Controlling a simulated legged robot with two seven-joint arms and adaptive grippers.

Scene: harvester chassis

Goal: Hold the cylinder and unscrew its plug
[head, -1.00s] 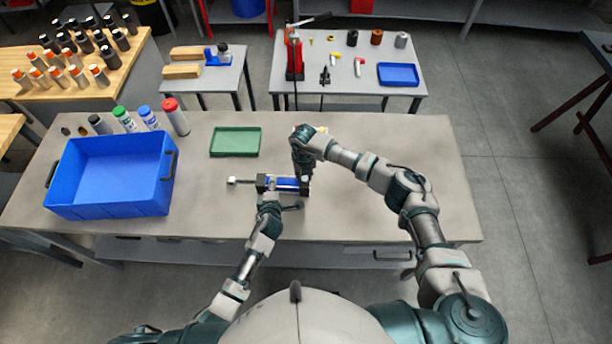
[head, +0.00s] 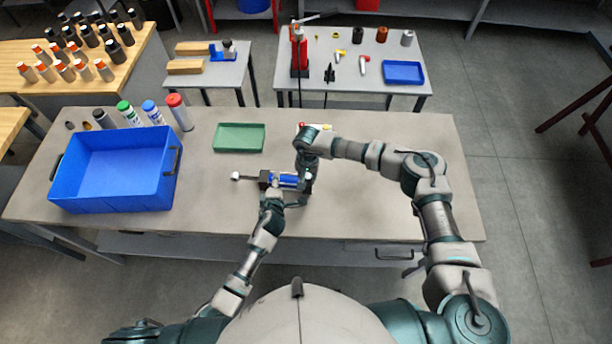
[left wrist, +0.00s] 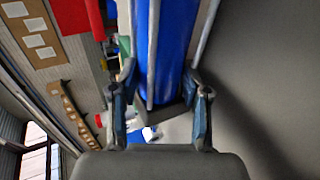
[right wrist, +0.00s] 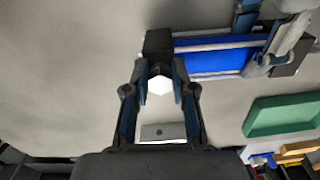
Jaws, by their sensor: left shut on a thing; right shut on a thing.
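The blue cylinder (head: 287,180) lies across the middle of the table, with its rod pointing left. It also shows in the left wrist view (left wrist: 168,50) and the right wrist view (right wrist: 215,58). My left gripper (head: 277,184) is shut around the cylinder's body; its fingers (left wrist: 160,90) sit on both sides of the blue tube. My right gripper (head: 307,180) is at the cylinder's right end. In the right wrist view its fingers (right wrist: 159,75) close on the pale hexagonal plug (right wrist: 159,84), beside the black end block (right wrist: 158,44).
A large blue bin (head: 118,168) stands on the table's left, with several spray cans or tubes behind it. A green tray (head: 239,138) lies behind the cylinder. The table's right part (head: 410,200) is clear. A tool table with a blue tray (head: 403,72) stands beyond.

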